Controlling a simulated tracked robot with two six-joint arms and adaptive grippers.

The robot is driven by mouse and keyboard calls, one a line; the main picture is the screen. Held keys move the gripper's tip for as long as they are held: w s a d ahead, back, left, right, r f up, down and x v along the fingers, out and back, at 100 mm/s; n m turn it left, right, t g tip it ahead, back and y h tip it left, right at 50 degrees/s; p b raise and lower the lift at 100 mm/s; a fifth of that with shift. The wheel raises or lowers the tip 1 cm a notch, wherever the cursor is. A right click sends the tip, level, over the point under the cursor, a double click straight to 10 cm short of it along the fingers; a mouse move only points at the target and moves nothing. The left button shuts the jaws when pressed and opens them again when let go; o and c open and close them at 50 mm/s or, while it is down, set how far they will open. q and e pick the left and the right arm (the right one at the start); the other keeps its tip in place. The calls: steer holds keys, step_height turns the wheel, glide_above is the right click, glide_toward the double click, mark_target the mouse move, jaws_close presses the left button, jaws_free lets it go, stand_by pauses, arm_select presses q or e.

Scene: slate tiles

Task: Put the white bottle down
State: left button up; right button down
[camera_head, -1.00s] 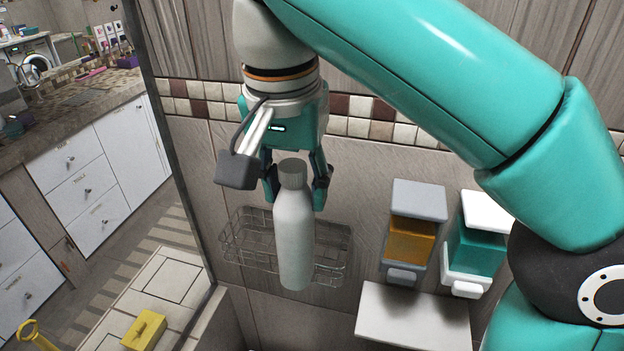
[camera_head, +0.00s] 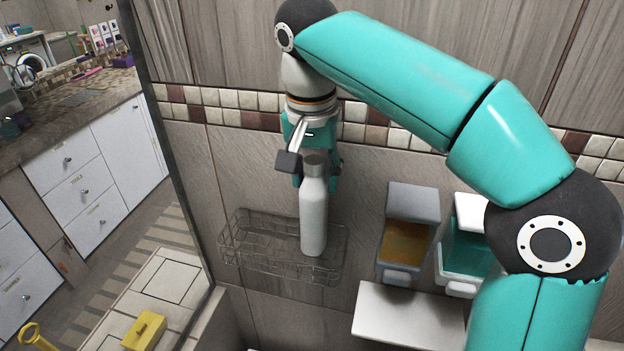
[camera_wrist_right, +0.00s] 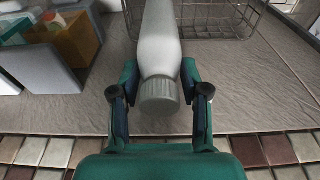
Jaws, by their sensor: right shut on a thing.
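The white bottle (camera_head: 313,215) hangs upright from my right gripper (camera_head: 318,172), with its grey ribbed cap at the top. In the head view its lower part overlaps the wire basket (camera_head: 240,262) on the wall; I cannot tell whether it touches the basket. In the right wrist view the fingers of my right gripper (camera_wrist_right: 160,100) stand on both sides of the bottle (camera_wrist_right: 158,45) near its neck and cap (camera_wrist_right: 158,96). The basket (camera_wrist_right: 225,22) shows behind the bottle there. My left gripper is in neither view.
An amber dispenser (camera_head: 404,243) and a teal dispenser (camera_head: 467,250) hang right of the basket, above a white ledge (camera_head: 410,318). A glass panel edge (camera_head: 178,170) stands to the left. A yellow box (camera_head: 145,330) lies at the lower left.

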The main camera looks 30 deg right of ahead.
steer(key=shift+w+d+f, duration=0.1)
steer(key=shift+d+f, duration=0.05)
steer(key=shift+f, duration=0.55)
steer(key=shift+f, duration=0.65)
steer(key=c, duration=0.6)
jaws_free()
steer(key=shift+o, duration=0.2)
steer(key=shift+r, duration=0.1)
